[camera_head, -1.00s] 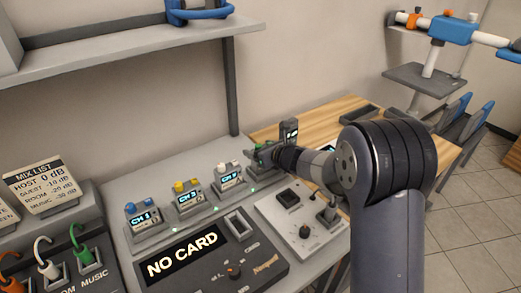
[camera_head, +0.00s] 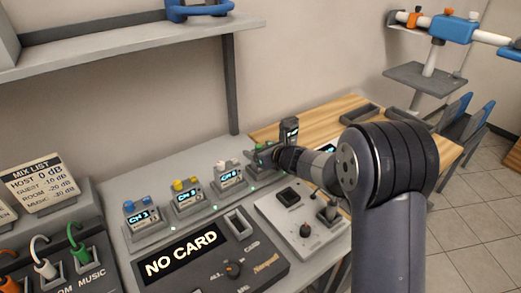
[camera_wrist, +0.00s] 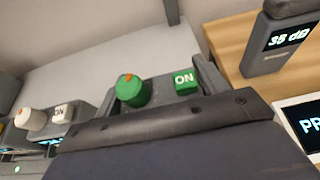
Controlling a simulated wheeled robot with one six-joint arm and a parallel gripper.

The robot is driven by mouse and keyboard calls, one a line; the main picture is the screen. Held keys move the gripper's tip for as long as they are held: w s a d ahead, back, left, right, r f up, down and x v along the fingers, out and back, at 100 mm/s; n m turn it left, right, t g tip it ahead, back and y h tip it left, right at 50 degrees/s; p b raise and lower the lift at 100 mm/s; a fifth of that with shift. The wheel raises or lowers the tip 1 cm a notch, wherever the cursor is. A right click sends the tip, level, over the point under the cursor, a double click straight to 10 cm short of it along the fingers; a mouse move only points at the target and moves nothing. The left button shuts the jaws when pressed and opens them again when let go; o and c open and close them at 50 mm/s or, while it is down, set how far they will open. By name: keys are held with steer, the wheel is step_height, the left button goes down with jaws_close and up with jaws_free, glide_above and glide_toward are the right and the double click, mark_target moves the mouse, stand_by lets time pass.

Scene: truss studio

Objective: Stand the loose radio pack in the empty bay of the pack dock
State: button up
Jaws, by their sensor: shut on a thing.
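The radio pack with a green knob (camera_wrist: 132,92) and a green ON button (camera_wrist: 185,81) is at the right end of the pack dock row. In the head view its green top (camera_head: 261,147) shows just left of my gripper (camera_head: 274,157). My gripper is shut on this pack; its dark body fills the bottom of the wrist view and hides the pack's front. Grey dock walls (camera_wrist: 208,72) show beside the pack's top. I cannot tell whether it is fully seated. Packs with blue (camera_head: 143,214), yellow (camera_head: 188,195) and white (camera_head: 229,175) knobs stand in the bays to the left.
A NO CARD console (camera_head: 205,252) and a grey control panel (camera_head: 300,222) lie in front of the dock. A dark upright device (camera_head: 289,131) stands on the wooden table (camera_head: 318,116) beyond. A shelf (camera_head: 130,45) hangs above. The grey surface behind the dock is clear.

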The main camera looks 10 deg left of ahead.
steer(key=shift+f, duration=0.2)
steer(key=o, duration=0.8)
steer(key=b+v, duration=0.1)
steer(key=v, duration=1)
stand_by(0.3)
steer(key=shift+x, duration=4.4)
steer(key=shift+s+d+r, duration=0.1)
steer(key=shift+d, duration=0.05)
